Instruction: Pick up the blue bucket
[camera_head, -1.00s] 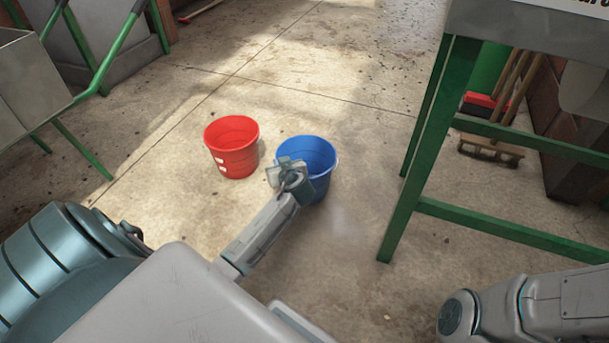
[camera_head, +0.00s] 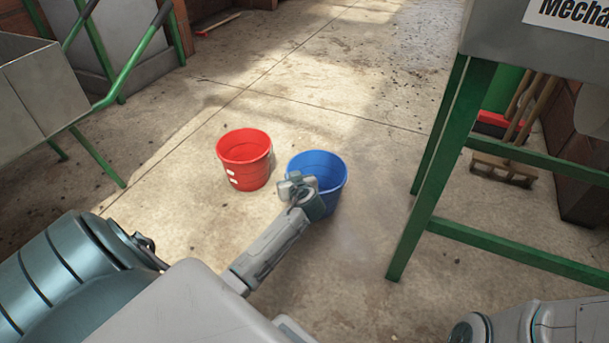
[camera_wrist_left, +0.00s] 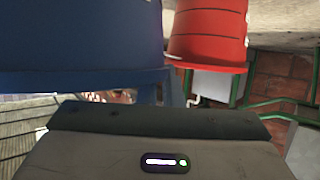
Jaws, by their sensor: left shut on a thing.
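The blue bucket (camera_head: 333,195) is upright near the middle of the head view, its open top facing up. My left gripper (camera_head: 306,190) is at the bucket's near left rim and shut on it. The gripper covers part of the near side. Whether the bucket's base touches the floor is unclear. In the left wrist view the blue bucket (camera_wrist_left: 80,45) fills the upper left, close to the camera; the fingertips are not clear there. My right gripper is out of view.
A red bucket (camera_head: 244,160) stands just left of the blue one; it also shows in the left wrist view (camera_wrist_left: 208,35). A green-legged metal stand (camera_head: 430,190) is close on the right. A grey bin with green handles (camera_head: 40,90) is at left. Open concrete floor lies behind.

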